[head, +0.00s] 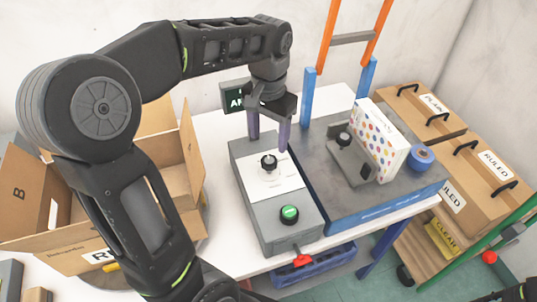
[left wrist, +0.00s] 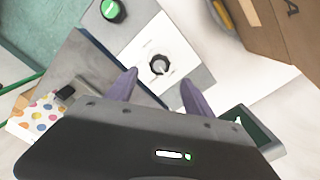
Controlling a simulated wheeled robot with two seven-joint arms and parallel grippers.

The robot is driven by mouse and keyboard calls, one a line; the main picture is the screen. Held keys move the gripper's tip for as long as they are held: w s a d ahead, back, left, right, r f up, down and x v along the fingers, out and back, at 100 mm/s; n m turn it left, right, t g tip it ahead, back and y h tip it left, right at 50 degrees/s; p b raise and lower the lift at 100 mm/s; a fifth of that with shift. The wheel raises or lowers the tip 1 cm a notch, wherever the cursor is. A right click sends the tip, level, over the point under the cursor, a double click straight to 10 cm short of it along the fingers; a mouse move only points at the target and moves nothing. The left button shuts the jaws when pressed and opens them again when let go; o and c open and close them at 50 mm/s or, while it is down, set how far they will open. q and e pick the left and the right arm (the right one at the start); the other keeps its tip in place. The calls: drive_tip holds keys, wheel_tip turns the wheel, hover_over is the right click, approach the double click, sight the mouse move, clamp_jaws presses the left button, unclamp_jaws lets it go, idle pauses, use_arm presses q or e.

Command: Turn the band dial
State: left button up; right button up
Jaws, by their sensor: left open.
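The dial, a round black knob (head: 268,162), stands on a white plate on top of a grey control box (head: 270,222). The dial also shows in the left wrist view (left wrist: 159,65), with a pale pointer mark. My left gripper (head: 268,138) points down above the box, its purple fingers spread and empty. In the left wrist view its fingertips (left wrist: 158,78) lie on either side of the dial's near edge, apart from it. A dark display (head: 236,97) behind the box is partly hidden by the gripper. My right gripper does not show.
A green button (head: 289,213) and a red lever (head: 301,260) are on the box's near end. On the right, a grey-topped blue platform (head: 407,190) bears a dotted block (head: 380,140) and blue tape (head: 420,157). An open carton (head: 30,205) stands left.

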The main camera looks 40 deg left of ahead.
sight(269, 160)
use_arm(q)
drive_tip(key=shift+f+p, duration=0.5)
drive_tip(key=shift+f, duration=3.4)
